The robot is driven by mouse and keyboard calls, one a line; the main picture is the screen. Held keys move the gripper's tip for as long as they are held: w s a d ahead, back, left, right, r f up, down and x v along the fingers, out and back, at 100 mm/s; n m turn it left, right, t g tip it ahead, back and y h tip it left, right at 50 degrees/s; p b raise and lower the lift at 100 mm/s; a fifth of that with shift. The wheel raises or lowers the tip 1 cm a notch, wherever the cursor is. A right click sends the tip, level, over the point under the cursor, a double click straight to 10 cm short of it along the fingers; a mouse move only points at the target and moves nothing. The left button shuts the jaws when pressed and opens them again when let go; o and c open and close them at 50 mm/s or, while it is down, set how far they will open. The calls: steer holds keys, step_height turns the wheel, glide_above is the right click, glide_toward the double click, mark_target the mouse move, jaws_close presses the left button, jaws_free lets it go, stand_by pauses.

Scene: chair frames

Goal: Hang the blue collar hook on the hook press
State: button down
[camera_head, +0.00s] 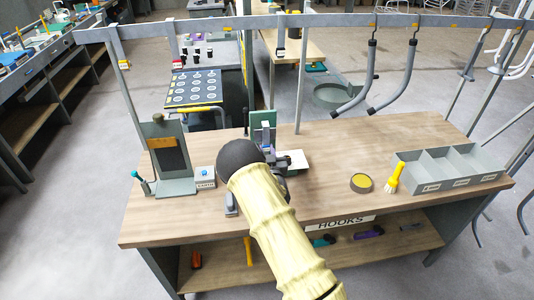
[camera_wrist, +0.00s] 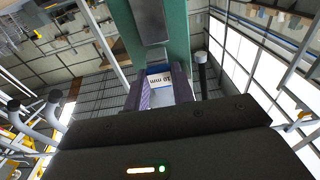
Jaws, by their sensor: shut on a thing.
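In the head view a green upright press (camera_head: 262,119), which I take to be the hook press, stands at the back middle of the bench. My gripper (camera_head: 268,155) is in front of it, largely hidden behind my arm. In the wrist view the green press column (camera_wrist: 163,15) rises just beyond my fingertips (camera_wrist: 160,92). My gripper is shut on a small piece with a blue edge and a white face marked "10 mm" (camera_wrist: 160,82), apparently the blue collar hook. The rest of this piece is hidden. I cannot tell whether it touches the press.
A yellow-topped tin (camera_head: 361,182), a brush (camera_head: 394,178) and grey bins (camera_head: 450,168) stand right. Curved grey hooks (camera_head: 408,75) hang from the rail.

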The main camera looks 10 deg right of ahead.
steer(key=shift+w, duration=0.5)
steer(key=shift+f+b, duration=1.15)
steer(key=shift+b, duration=0.2)
stand_by(0.5)
steer(key=c, duration=1.1)
jaws_free()
steer(key=s, duration=0.8)
steer(key=shift+f, duration=0.3)
stand_by(0.3)
